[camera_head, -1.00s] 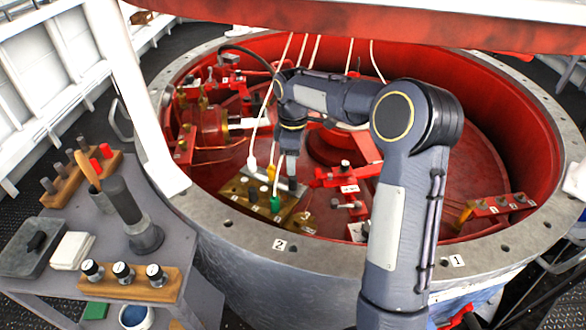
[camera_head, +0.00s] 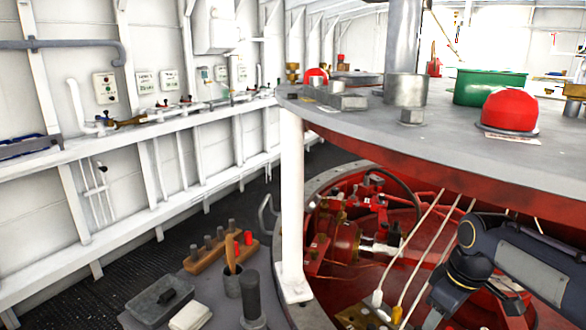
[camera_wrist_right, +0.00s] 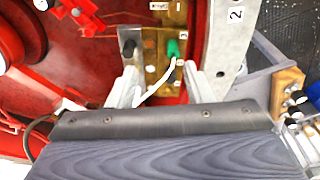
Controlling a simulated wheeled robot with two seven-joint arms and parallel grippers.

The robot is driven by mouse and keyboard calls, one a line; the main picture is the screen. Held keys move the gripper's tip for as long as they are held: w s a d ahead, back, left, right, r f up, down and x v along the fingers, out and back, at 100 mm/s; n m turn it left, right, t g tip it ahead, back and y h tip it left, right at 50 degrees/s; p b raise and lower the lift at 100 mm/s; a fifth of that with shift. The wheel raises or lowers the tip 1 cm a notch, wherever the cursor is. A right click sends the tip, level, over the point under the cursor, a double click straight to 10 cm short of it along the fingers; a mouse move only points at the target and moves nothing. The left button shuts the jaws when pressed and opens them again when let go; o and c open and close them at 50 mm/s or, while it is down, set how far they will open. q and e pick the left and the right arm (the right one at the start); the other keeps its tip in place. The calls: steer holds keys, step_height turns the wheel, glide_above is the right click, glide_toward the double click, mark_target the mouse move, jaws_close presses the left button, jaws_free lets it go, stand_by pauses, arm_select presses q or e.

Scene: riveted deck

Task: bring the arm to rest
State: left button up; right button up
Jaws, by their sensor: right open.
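My right arm (camera_head: 480,258) reaches in from the right in the head view, bent down over the red well; its gripper is cut off by the lower edge there. In the right wrist view my right gripper (camera_wrist_right: 165,88) is open, with its two pale fingers apart. Beyond the fingers are a brass plate (camera_wrist_right: 153,72), a green plug (camera_wrist_right: 173,49) with a white cable and a black plug (camera_wrist_right: 128,48). The green plug appears between the fingers' lines, not gripped. My left gripper is in no view.
A white post (camera_head: 292,200) and the grey-topped round deck (camera_head: 430,150) overhang the well. A grey bench at lower left holds a tray (camera_head: 150,305), a wooden rack (camera_head: 205,262) and a tool cup (camera_head: 232,286). A white plug (camera_head: 377,298) and cables rise beside my arm.

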steer(key=s+a+m+t+y, duration=0.1)
steer(key=s+a+m, duration=0.2)
steer(key=s, duration=0.4)
steer(key=s+a+f+m+t+y+p, duration=0.1)
steer(key=s+a+m, duration=0.2)
steer(key=s, duration=0.3)
steer(key=s+a+m+t, duration=0.2)
steer(key=s+a, duration=0.1)
steer(key=s, duration=0.4)
steer(key=shift+s+f+m+y+p, duration=0.2)
steer(key=shift+s+m+y+p, duration=0.15)
steer(key=shift+m+y+p, duration=0.05)
